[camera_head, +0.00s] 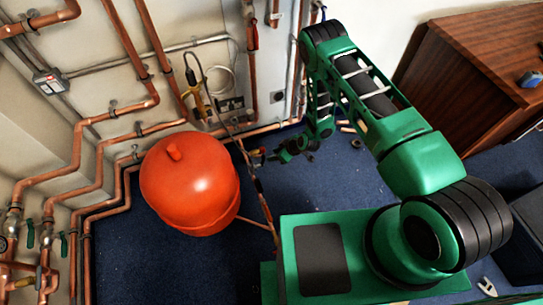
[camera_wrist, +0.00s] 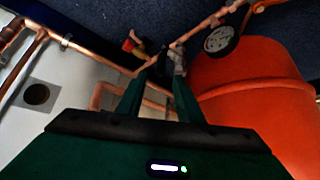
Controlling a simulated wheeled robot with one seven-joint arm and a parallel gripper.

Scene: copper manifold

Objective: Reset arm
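My green arm (camera_head: 420,160) rises from my base at the lower right, bends at the top, and comes down towards the copper pipes. My gripper (camera_head: 268,156) is at the pipework, right of the orange-red tank (camera_head: 190,180). In the wrist view, the two green fingers of my gripper (camera_wrist: 163,78) stand apart and lean towards each other. A small grey fitting (camera_wrist: 176,58) shows at the tips; I cannot tell whether they touch or hold it. A small part with a red and yellow end (camera_wrist: 131,45) is just left of the tips.
Copper pipes (camera_head: 75,150) and valves line the wall on the left. A round gauge (camera_wrist: 220,40) sits close to the tank in the wrist view. A wooden cabinet (camera_head: 470,75) stands at the upper right.

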